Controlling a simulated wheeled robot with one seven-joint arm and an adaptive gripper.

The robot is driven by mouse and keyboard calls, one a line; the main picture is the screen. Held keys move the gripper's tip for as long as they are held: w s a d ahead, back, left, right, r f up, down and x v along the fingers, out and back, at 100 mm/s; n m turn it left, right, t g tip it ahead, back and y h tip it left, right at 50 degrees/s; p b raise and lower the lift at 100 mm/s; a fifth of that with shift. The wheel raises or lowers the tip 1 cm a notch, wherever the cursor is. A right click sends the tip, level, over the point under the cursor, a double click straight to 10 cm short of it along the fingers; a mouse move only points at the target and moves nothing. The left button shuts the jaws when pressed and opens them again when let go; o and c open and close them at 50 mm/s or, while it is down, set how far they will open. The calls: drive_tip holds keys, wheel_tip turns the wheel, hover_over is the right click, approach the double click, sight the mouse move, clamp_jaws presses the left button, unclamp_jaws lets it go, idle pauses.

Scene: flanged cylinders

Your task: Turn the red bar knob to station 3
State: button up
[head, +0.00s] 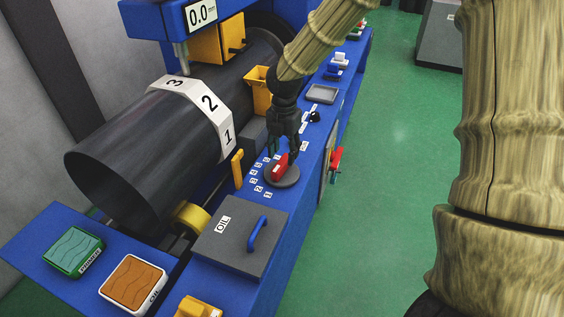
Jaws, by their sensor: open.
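The red bar knob (279,167) sits on a dark round base (287,180) on the blue machine top. Small white number labels (258,188) curve around its left and near side; the bar's exact station is hard to read. My gripper (285,148) is directly above the knob, pointing down, with its open fingers at or very near the bar's upper end. I cannot tell whether the fingers touch it.
A large dark cylinder (130,150) with a white numbered band (210,103) lies left of the knob. A grey OIL lid (230,235) with a blue handle is nearer. A yellow lever (237,168) stands left, and a red-handled valve (336,158) is on the right side. Green floor is clear at right.

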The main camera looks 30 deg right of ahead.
sight(281, 163)
drive_tip(key=f, duration=0.1)
drive_tip(key=w+f, duration=0.1)
drive_tip(key=f, duration=0.1)
drive_tip(key=w+f, duration=0.1)
drive_tip(key=f, duration=0.1)
drive_tip(key=shift+a, duration=0.15)
drive_tip(key=shift+s+f, duration=0.25)
drive_tip(key=shift+s, duration=0.25)
drive_tip(key=shift+w+f, duration=0.3)
drive_tip(key=shift+f, duration=0.25)
drive_tip(key=shift+s+r, duration=0.15)
drive_tip(key=shift+s, duration=0.05)
clamp_jaws()
